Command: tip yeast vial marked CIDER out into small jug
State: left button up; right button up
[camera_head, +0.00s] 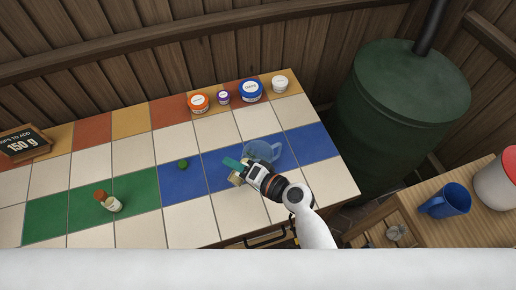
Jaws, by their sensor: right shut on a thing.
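My right gripper (234,171) reaches over the blue tiles from the lower right. It is shut on a small pale vial (236,180), which is mostly hidden by the fingers. I cannot read a label on it or tell its tilt. The small jug (265,149), clear and bluish, stands just behind and right of the gripper, partly covered by it. A small green cap (183,164) lies on the tiles to the left. Another vial with a brown cap (112,205) is on the green tiles; its label is too small to read. My left gripper is not in view.
Several lidded tubs, including an orange one (198,103) and a blue one (251,90), line the back edge. A black sign (24,143) reads 150 g. A green barrel (405,105) stands behind.

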jog(key=shift+w+d+r+m+p, duration=0.1)
jog(key=shift+w+r+m+p, duration=0.1)
jog(key=shift+r+m+p, duration=0.15)
jog(key=shift+f+m+g+y+p, duration=0.3)
jog(key=shift+f+m, duration=0.05)
jog(key=shift+m, duration=0.2)
jog(key=shift+r+m+p, duration=0.25)
jog(key=shift+m+p, duration=0.05)
jog(key=shift+p, duration=0.2)
jog(key=shift+s, duration=0.2)
jog(key=shift+s+r+m+p, duration=0.1)
jog(key=shift+r+m+p, duration=0.1)
jog(key=shift+m+p, duration=0.2)
jog(key=shift+r+m+g+p, duration=0.3)
jog(key=shift+m+g+p, duration=0.1)
jog(key=shift+g+p, duration=0.15)
dwell(0.4)
